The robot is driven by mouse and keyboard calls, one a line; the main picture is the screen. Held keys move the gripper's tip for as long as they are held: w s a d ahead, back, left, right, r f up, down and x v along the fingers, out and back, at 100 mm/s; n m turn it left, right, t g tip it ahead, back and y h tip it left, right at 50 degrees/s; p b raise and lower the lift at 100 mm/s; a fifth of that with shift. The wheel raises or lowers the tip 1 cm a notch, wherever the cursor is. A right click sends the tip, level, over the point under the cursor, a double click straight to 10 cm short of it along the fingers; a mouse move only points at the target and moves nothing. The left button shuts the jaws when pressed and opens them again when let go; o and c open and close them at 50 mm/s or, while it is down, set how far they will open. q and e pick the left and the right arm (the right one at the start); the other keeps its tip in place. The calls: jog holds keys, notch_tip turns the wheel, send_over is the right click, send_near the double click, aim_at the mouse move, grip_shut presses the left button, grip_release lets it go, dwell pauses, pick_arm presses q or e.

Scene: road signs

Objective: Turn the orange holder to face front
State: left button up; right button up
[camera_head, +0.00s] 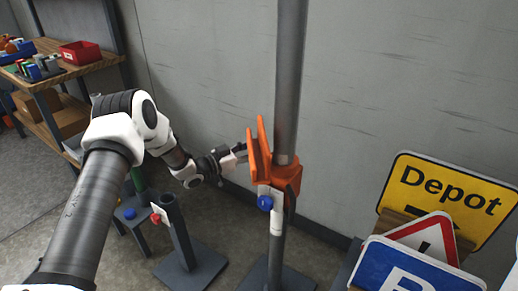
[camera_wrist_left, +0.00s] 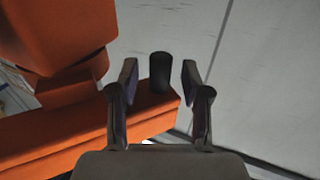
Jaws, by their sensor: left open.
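The orange holder (camera_head: 286,175) is mounted on a grey upright pole (camera_head: 290,75), with upright orange plates on its left side. A white fitting with a blue knob (camera_head: 264,203) sits just below it. My left gripper (camera_head: 240,152) is immediately left of the plates. In the left wrist view the orange holder (camera_wrist_left: 85,138) fills the left and lower middle. The open fingers of my left gripper (camera_wrist_left: 159,80) straddle a short dark cylinder (camera_wrist_left: 160,70) in that view; whether they touch it I cannot tell. My right gripper is not in view.
A yellow Depot sign (camera_head: 450,195), a red-bordered triangular sign (camera_head: 428,238) and a blue sign (camera_head: 410,270) stand at the lower right. A shorter post (camera_head: 180,235) with a red knob (camera_head: 155,218) stands left. A grey wall (camera_head: 400,90) is close behind.

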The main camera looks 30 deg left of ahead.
pick_arm(q)
jog(key=shift+w+d, duration=0.3)
jog(key=shift+w, duration=0.3)
jog(key=shift+s, duration=0.1)
grip_shut()
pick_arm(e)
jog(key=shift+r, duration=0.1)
